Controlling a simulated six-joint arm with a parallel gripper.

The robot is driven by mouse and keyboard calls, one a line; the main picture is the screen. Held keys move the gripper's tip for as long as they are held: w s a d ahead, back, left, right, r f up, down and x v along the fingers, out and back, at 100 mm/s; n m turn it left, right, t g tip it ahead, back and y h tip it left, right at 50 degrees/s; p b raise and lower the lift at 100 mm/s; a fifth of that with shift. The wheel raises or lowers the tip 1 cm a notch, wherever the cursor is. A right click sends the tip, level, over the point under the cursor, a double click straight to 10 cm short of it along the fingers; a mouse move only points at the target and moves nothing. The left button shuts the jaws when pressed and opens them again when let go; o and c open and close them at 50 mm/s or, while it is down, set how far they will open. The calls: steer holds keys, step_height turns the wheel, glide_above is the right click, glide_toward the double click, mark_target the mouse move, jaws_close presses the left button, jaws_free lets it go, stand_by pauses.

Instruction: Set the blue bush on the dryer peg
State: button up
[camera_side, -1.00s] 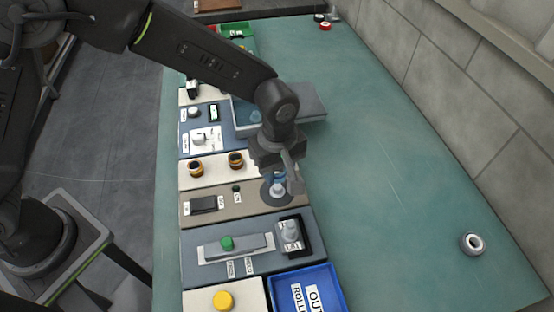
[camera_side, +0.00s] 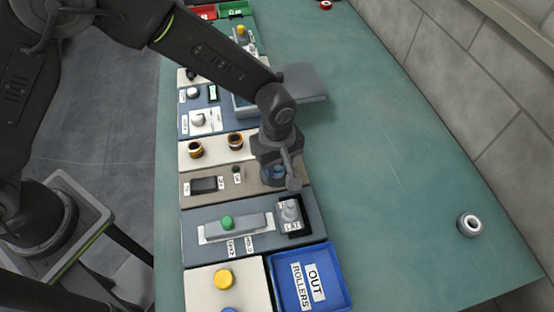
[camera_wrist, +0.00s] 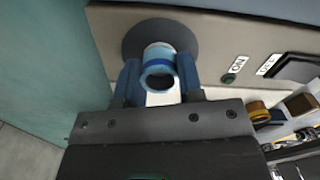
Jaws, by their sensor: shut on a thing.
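The blue bush (camera_wrist: 158,70) is a blue ring with a pale band, and its open bore faces the wrist camera. My gripper (camera_wrist: 158,82) is shut on it, with one blue-grey finger at each side. In the side view my gripper (camera_side: 280,182) is low over the right end of the beige panel (camera_side: 222,187) and hides most of the bush. A dark round disc (camera_wrist: 136,36) lies on this panel, behind the bush in the wrist view. I see no peg clearly, and cannot tell whether the bush is around one or above it.
Nearer are a grey panel with a green knob (camera_side: 227,222) and a blue OUT ROLLERS tray (camera_side: 338,283). A grey raised plate (camera_side: 302,83) stands behind my gripper. A loose ring (camera_side: 470,224) lies on the open right bench.

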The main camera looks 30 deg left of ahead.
stand_by(0.4)
steer(key=o, duration=1)
step_height(320, 180, up, 14)
steer(key=shift+f, duration=0.1)
step_height(320, 180, up, 7)
steer(key=shift+r, duration=0.1)
stand_by(0.7)
stand_by(0.6)
